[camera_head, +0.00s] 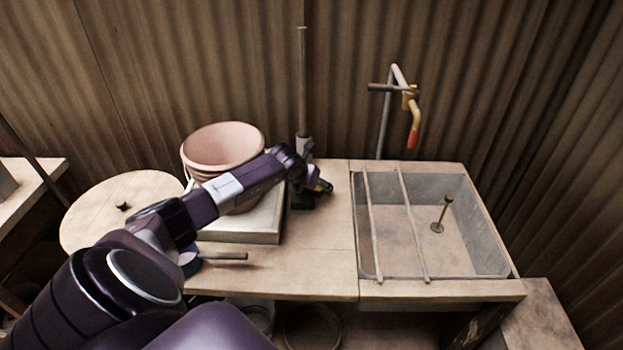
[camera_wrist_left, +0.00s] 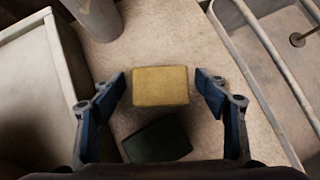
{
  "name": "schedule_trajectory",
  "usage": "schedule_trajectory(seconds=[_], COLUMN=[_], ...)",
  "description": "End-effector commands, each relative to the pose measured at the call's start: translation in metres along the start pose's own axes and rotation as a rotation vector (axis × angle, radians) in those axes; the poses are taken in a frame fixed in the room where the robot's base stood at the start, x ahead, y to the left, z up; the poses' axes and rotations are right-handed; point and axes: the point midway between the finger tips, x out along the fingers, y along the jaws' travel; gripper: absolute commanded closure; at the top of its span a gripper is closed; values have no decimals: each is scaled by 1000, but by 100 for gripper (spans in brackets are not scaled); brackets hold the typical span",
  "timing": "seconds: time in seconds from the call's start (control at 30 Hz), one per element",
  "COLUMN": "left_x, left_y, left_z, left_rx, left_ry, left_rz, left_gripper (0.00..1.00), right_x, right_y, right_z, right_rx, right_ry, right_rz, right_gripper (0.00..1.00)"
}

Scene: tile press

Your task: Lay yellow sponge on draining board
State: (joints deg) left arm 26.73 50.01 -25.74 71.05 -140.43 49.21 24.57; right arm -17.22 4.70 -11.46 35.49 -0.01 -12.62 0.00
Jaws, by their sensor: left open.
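A yellow sponge (camera_wrist_left: 160,86) lies flat between the fingers of my left gripper (camera_wrist_left: 162,92) in the left wrist view, with a gap at each side. A dark green block (camera_wrist_left: 157,138) lies on the near side of it. In the head view my left gripper (camera_head: 311,187) is low over the counter, left of the sink, and mostly hides the sponge. The gripper is open and holds nothing. I cannot tell for sure which surface is the draining board. My right gripper is not in view.
The sink (camera_head: 462,250) at the right has two rails (camera_head: 412,225) across it and a tap (camera_head: 411,100) behind. A pink bucket (camera_head: 215,147) stands on a pale block (camera_head: 240,236) at the left. A post (camera_head: 302,85) rises behind my gripper. The front counter (camera_head: 310,255) is mostly clear.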

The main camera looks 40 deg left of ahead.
Motion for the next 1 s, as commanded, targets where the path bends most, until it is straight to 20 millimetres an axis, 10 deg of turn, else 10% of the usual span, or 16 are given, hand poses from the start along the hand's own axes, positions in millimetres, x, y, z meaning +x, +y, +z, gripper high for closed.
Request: schedule_trajectory(seconds=[1.0], left_x=[-120], left_y=[0], left_z=[1], left_rx=[1], left_ry=[0], left_rz=[1], left_gripper=[33], right_x=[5], right_y=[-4], right_z=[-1], right_rx=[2], right_ry=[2], right_rz=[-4], right_gripper=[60])
